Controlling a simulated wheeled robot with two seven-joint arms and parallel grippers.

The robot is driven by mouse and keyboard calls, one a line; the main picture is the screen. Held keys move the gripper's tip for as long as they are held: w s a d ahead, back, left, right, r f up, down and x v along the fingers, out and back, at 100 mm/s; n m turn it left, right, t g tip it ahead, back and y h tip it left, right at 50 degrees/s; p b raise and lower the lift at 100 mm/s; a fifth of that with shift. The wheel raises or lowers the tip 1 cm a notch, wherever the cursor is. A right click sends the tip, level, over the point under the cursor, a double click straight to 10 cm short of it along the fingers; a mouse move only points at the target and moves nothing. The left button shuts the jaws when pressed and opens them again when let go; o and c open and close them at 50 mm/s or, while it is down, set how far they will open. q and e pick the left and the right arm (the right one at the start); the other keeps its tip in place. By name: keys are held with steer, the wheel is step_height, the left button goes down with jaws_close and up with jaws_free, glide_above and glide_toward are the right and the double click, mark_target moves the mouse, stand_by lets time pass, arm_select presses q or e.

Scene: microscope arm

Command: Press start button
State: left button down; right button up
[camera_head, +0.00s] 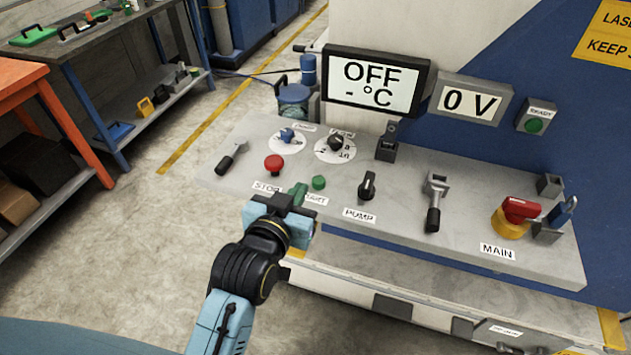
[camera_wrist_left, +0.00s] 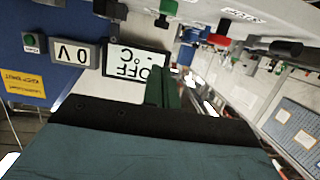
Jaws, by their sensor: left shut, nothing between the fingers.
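The green start button (camera_head: 319,182) sits on the grey control panel, just behind its partly hidden label. In the left wrist view, which is upside down, the green button (camera_wrist_left: 168,7) shows at the top edge. My left gripper (camera_head: 298,194) has green fingers that are shut and empty. It is just left of the start button in the head view, between it and the STOP label, and looks apart from it. The fingers also show in the left wrist view (camera_wrist_left: 163,88), below the button in the picture. My right gripper is not in view.
A red stop button (camera_head: 274,163) stands left of the start button, and a black pump knob (camera_head: 367,186) to the right. A red main switch (camera_head: 520,209) is farther right. The display (camera_head: 376,82) reads OFF, and the smaller one (camera_head: 471,102) reads 0 V.

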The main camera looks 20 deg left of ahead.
arm_select(q)
steer(key=shift+w, duration=0.15)
steer(key=b, duration=0.1)
glide_above(315, 194)
step_height(315, 194, down, 2)
steer(key=shift+w+f, duration=0.15)
steer(key=shift+f, duration=0.1)
step_height(315, 194, down, 3)
steer(key=shift+r, duration=0.15)
steer(key=shift+f+b, duration=0.35)
steer(key=shift+f, duration=0.3)
steer(key=shift+f, duration=0.1)
